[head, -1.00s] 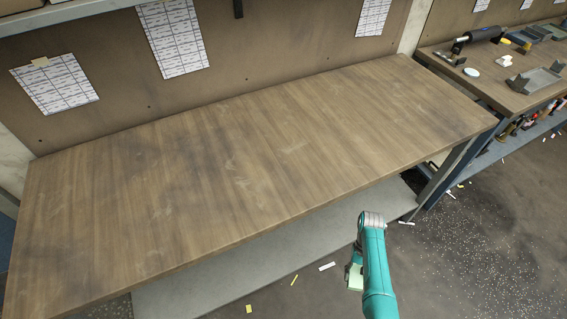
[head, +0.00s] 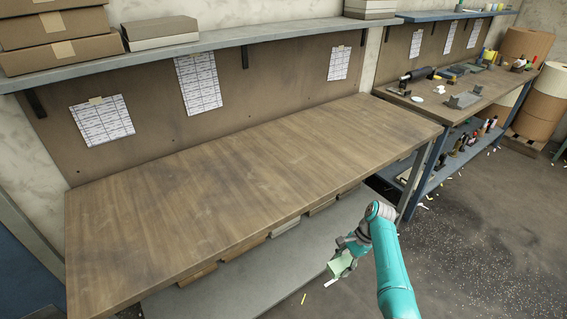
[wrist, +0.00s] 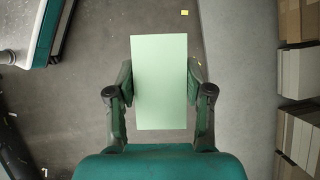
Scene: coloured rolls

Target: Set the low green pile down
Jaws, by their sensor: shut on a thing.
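A light green pile (wrist: 160,82) sits between the two fingers of my gripper (wrist: 160,88) in the wrist view, with a finger against each long side. The head view shows the pile (head: 339,266) small and tilted, held by my gripper (head: 347,256) over the floor, in front of the workbench. The workbench's wooden top (head: 240,190) is bare. The pile's thickness is hard to tell from these views.
A lower shelf (head: 250,270) under the bench holds several boxes. An upper shelf (head: 230,40) with cartons (head: 60,40) runs above the bench. A second bench (head: 470,95) with tools stands to the right. Scraps litter the floor.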

